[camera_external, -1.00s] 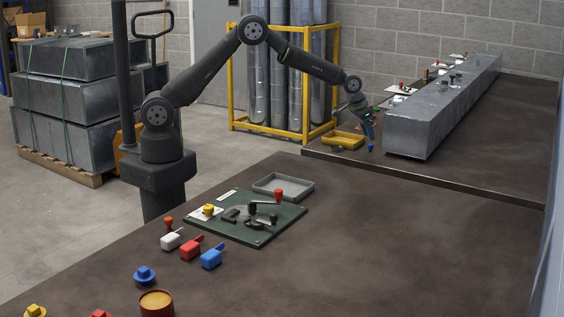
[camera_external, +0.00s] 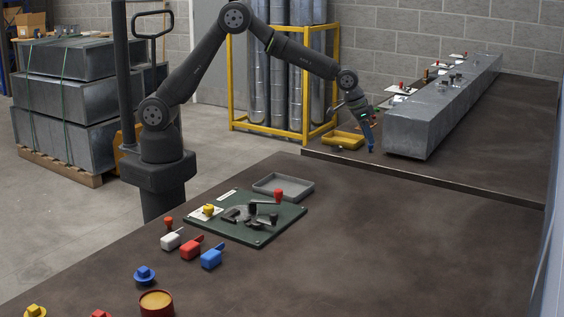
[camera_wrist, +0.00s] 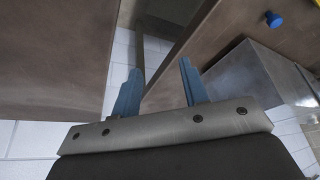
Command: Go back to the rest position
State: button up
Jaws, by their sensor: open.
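My gripper (camera_external: 370,147) shows in the external view at the end of my bent arm, beside the near left end of the long grey metal duct (camera_external: 408,140). Its blue fingers point down. In the wrist view the fingers of my gripper (camera_wrist: 158,76) are apart with nothing between them. The duct end (camera_wrist: 238,85) shows to the right of the fingers in that view. A small blue round piece (camera_wrist: 273,19) shows at the upper right there.
A yellow tray (camera_external: 343,140) lies left of my gripper. A green fixture plate (camera_external: 262,233) and a grey tray (camera_external: 264,188) are on the near table. Red, white and blue pieces lie at its left. The near table's right part is clear. A yellow rack (camera_external: 232,90) stands behind.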

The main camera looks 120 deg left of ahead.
jog(key=w+d+m+h, duration=0.1)
jog(key=w+d+m, duration=0.15)
jog(key=d, duration=0.85)
jog(key=w+d+m+h, duration=0.1)
jog(key=w+d+m, duration=0.15)
jog(key=d, duration=0.95)
jog(key=s+d+r+m+t+h, duration=0.1)
jog(key=d+m, duration=0.3)
jog(key=d, duration=2)
jog(key=shift+s+d+r, duration=0.3)
jog(key=shift+s+r, duration=0.05)
jog(key=shift+s, duration=0.15)
